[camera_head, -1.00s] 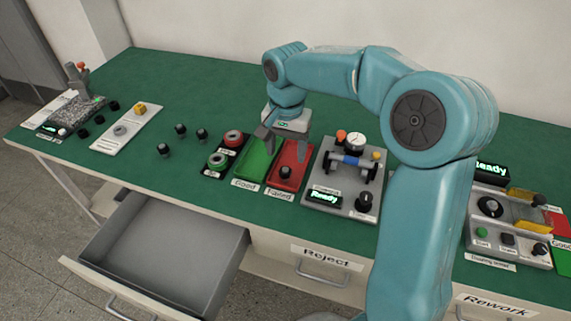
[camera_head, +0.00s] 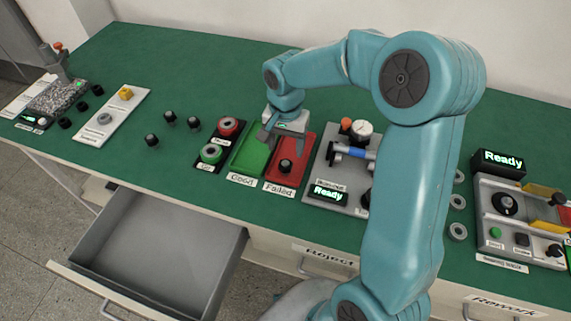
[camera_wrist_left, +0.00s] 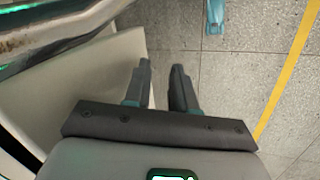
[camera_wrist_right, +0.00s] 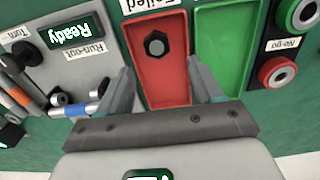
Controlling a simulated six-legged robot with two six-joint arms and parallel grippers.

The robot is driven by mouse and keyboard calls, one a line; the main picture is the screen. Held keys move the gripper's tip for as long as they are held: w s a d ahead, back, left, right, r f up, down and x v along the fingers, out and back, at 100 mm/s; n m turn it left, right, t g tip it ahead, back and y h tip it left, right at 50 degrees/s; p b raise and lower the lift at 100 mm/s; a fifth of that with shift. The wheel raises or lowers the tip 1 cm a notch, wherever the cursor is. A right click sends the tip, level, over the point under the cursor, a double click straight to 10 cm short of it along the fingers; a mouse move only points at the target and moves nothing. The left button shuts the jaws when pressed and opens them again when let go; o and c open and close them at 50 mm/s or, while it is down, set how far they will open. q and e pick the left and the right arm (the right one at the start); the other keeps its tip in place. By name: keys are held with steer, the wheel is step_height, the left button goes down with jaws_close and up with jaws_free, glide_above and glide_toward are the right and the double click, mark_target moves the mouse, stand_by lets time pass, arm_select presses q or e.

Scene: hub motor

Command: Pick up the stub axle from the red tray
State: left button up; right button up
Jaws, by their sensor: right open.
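The stub axle (camera_head: 285,166) is a small dark piece standing in the red tray (camera_head: 301,150), labelled Failed. In the right wrist view the axle (camera_wrist_right: 155,44) shows a hexagonal outline near the labelled end of the tray (camera_wrist_right: 168,88). My right gripper (camera_head: 283,140) is open and empty above the trays, apart from the axle. In the right wrist view its fingers (camera_wrist_right: 161,74) straddle the red tray's width, and the axle lies ahead of the fingertips.
The green Good tray (camera_head: 250,155) adjoins the red tray on the left. The run-out station (camera_head: 325,179) stands close on the right, with a shaft across it and a Ready display. Several dark parts stand on the green table farther left. An open grey drawer (camera_head: 160,250) juts out in front.

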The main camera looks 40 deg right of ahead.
mark_target(286, 161)
steer(key=shift+w+f, duration=0.2)
steer(key=shift+f, duration=1)
steer(key=shift+s+a+f, duration=0.1)
steer(key=shift+s+a, duration=0.05)
steer(key=shift+s, duration=0.15)
step_height(286, 161, down, 5)
steer(key=shift+r, duration=0.1)
steer(key=shift+s, duration=0.3)
steer(key=shift+w+f, duration=0.2)
steer(key=c, duration=0.9)
steer(key=shift+s+r, duration=0.1)
steer(key=shift+r, duration=0.05)
jaws_close()
